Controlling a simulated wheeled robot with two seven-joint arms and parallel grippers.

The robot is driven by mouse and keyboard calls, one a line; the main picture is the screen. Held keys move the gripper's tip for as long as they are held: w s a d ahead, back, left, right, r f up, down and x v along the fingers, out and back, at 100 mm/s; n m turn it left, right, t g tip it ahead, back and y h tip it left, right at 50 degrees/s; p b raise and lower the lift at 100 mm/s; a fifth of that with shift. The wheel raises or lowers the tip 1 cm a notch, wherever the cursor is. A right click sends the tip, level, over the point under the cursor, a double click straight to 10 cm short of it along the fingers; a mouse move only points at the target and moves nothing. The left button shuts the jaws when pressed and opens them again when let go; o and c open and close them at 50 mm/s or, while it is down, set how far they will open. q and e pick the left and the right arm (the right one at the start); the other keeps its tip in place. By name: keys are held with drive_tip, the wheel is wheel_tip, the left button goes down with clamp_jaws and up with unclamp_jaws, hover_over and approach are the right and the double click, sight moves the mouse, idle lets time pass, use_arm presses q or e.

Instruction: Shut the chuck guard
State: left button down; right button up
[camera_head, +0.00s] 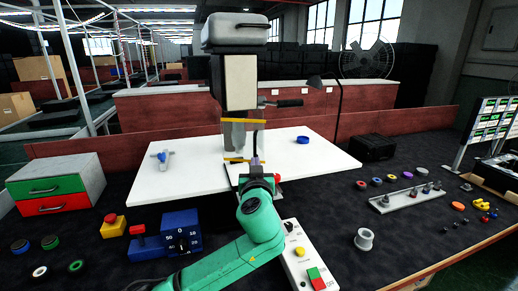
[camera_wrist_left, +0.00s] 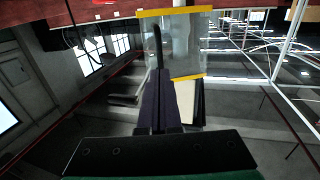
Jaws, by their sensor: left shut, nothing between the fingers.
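The chuck guard (camera_head: 236,141) is a clear panel with yellow strips along its upper and lower edges. It hangs below the grey and black drill press head (camera_head: 240,82), above the white table. In the left wrist view the guard (camera_wrist_left: 192,45) fills the upper middle, just beyond the fingertips. My left gripper (camera_head: 256,162) is shut and empty, close to the guard's lower right edge. Its dark fingers also show in the left wrist view (camera_wrist_left: 164,76), with a thin dark rod above them. I cannot tell whether they touch the guard. My right gripper is out of view.
The white table (camera_head: 310,158) holds a blue ring (camera_head: 303,139) and a blue-and-white tool (camera_head: 163,156). A blue dial box (camera_head: 182,233) and a button panel (camera_head: 305,255) flank my left arm. A drawer box (camera_head: 58,186) stands left; small parts and a rack (camera_head: 405,197) lie right.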

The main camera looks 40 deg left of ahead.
sight(255, 149)
use_arm(q)
drive_tip(key=p+x, duration=0.1)
drive_tip(key=x, duration=0.2)
drive_tip(key=p+x, duration=0.1)
drive_tip(key=x, duration=0.2)
drive_tip(key=shift+w+a+r+p, duration=0.2)
drive_tip(key=shift+w+p, duration=0.1)
drive_tip(key=shift+w, duration=0.05)
drive_tip(key=shift+w+a+f, duration=0.2)
drive_tip(key=shift+w+a, duration=0.15)
drive_tip(key=shift+d, duration=0.1)
